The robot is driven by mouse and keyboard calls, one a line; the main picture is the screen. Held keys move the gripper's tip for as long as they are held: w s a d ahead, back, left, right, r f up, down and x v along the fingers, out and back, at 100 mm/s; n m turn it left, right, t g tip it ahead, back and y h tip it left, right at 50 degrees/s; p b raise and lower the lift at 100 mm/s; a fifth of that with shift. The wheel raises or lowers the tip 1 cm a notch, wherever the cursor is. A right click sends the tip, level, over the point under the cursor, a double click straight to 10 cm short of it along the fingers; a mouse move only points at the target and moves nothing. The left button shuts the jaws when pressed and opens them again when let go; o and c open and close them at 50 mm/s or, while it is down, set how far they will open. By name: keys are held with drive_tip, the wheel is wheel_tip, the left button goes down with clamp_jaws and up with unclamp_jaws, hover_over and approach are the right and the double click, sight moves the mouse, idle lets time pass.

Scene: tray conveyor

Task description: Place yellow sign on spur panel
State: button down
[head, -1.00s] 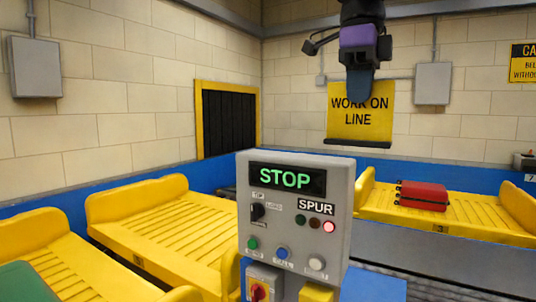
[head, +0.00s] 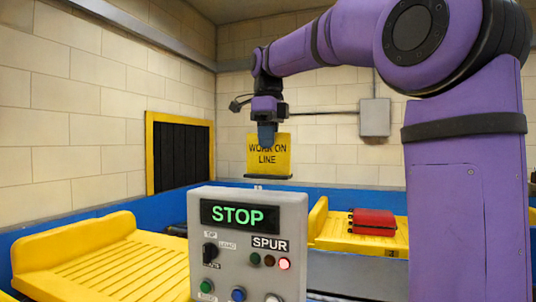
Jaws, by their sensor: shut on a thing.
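The yellow sign (head: 281,156) reads WORK ON LINE and has a dark strip along its bottom edge. My gripper (head: 267,140) is shut on its upper part and holds it upright. In the picture the sign appears just above the top edge of the grey spur panel (head: 296,215); whether they touch I cannot tell. The panel shows STOP in green, a SPUR label, a lit red lamp, a black selector switch and several buttons. The panel's lower part is cut off by the frame.
A yellow tray (head: 85,264) lies at the left. Another yellow tray (head: 335,236) at the right carries a red suitcase (head: 373,222). Blue conveyor sides run behind the panel. A dark curtained opening (head: 181,155) with a yellow frame is in the left wall.

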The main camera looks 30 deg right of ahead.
sight(268, 173)
drive_tip(key=shift+f, duration=1.75)
drive_tip(key=c, duration=1.1)
unclamp_jaws()
drive_tip(key=shift+f, duration=0.15)
wheel_tip(268, 173, up, 12)
drive_tip(key=shift+r, duration=0.2)
drive_tip(key=s+a+f+n+t, duration=0.1)
drive_tip(key=s+a+f+n, duration=0.1)
drive_tip(key=s+f+n, duration=0.5)
drive_tip(key=s+a+f+n+t, duration=0.2)
drive_tip(key=s+f+n, duration=0.6)
drive_tip(key=f+n, duration=0.4)
drive_tip(key=s+a+f+n+t, duration=0.2)
drive_tip(key=s+a+f+n, duration=0.1)
drive_tip(key=s+f+n, duration=0.5)
drive_tip(key=shift+a+f+n, duration=0.2)
drive_tip(key=shift+f+n, duration=0.25)
drive_tip(key=shift+f, duration=0.35)
drive_tip(key=shift+a+f+n, duration=0.15)
drive_tip(key=shift+f+n, duration=0.3)
drive_tip(key=shift+f, duration=0.35)
